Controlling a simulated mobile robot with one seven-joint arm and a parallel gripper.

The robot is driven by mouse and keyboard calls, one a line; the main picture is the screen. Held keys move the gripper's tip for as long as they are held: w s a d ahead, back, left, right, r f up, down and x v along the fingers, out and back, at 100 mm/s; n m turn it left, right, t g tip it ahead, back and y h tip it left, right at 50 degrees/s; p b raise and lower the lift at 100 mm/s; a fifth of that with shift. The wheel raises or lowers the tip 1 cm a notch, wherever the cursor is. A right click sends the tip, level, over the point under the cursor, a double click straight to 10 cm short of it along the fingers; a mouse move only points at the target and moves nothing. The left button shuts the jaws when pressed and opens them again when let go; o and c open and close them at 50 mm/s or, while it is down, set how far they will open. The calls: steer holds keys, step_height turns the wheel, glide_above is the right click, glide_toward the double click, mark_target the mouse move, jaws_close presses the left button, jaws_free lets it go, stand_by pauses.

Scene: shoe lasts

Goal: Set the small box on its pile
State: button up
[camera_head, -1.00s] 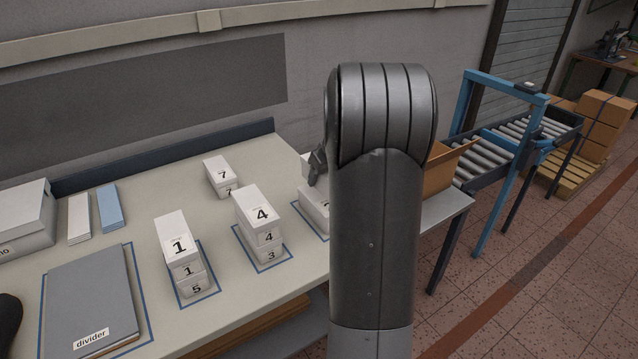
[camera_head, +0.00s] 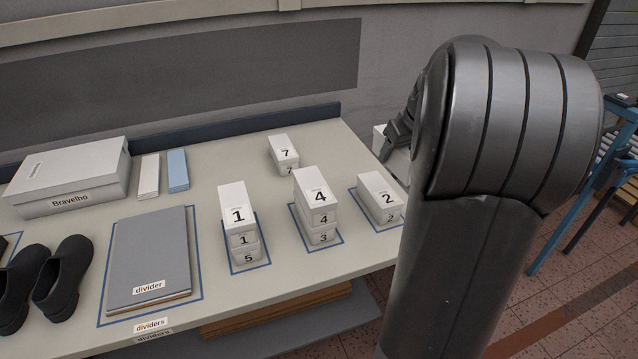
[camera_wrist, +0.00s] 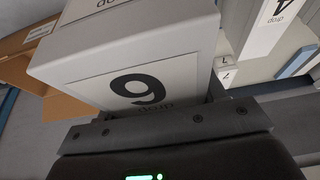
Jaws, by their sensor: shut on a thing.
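My gripper (camera_head: 397,128) is shut on a small white box (camera_wrist: 145,85), held above the table's far right part. Its printed digit looks like a 9 in the wrist view, but neighbouring print is upside down there, so it may be a 6. In the head view only a white edge of the box (camera_head: 379,140) shows beside the jaws.
Blue outlines frame the three front piles. A grey divider stack (camera_head: 150,255), black shoes (camera_head: 60,280), a large lidded box (camera_head: 70,175) and two slim boxes (camera_head: 178,170) lie left. A cardboard box (camera_wrist: 28,45) shows in the wrist view. My arm hides the table's right end.

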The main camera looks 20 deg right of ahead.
steer(key=a+r, duration=0.4)
steer(key=a, duration=0.6)
glide_above(311, 180)
steer(key=s, duration=0.2)
steer(key=f, duration=0.6)
steer(key=shift+w+f, duration=0.2)
steer(key=shift+f, duration=0.2)
steer(key=shift+w+a+f, duration=0.1)
steer(key=shift+f, duration=1.95)
steer(key=shift+f, duration=0.15)
steer(key=o, duration=1.1)
